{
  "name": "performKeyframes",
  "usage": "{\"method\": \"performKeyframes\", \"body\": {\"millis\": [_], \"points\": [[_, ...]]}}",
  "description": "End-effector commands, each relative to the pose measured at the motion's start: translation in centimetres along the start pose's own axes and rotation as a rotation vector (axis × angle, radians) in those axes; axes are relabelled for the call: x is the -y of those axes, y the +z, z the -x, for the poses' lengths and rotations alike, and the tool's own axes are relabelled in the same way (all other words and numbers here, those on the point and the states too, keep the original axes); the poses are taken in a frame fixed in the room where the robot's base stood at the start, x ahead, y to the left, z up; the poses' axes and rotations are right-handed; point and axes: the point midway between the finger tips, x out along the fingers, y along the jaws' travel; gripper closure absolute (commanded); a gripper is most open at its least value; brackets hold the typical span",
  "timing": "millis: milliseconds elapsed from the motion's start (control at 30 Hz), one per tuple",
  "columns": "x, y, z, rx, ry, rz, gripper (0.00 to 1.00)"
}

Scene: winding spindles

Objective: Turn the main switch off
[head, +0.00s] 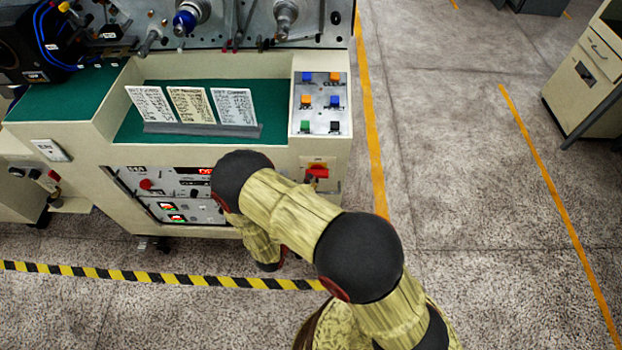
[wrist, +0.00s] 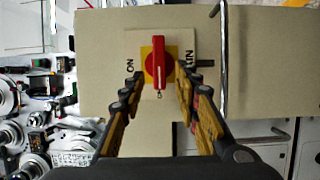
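The main switch (wrist: 157,62) is a red handle on a round red base with a yellow square plate, set on a pale panel. In the wrist view its handle stands vertical, with the label ON to its left and a partly covered label to its right. My gripper (wrist: 160,84) is open, one finger on each side of the handle, with visible gaps. Contact with the panel cannot be told. In the head view the red switch (head: 318,171) shows at the machine's front right, beside my arm. My gripper is mostly hidden behind my arm there.
The machine's cream cabinet (head: 80,150) carries a panel of coloured buttons (head: 320,103) above the switch and a control panel (head: 165,190) to the left. Printed cards (head: 190,105) stand on the green top. Open floor (head: 450,180) lies to the right.

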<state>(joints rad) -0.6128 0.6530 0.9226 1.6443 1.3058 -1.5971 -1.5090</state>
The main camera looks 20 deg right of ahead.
Motion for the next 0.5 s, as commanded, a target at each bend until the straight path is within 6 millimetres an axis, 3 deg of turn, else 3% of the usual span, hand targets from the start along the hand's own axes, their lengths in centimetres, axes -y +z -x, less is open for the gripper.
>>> {"method": "performKeyframes", "body": {"millis": [300,500], "points": [[0.0,-0.2,5.9,-0.006,0.000,0.001,0.68],[0.0,-0.1,8.1,-0.003,0.000,0.001,0.68]]}}
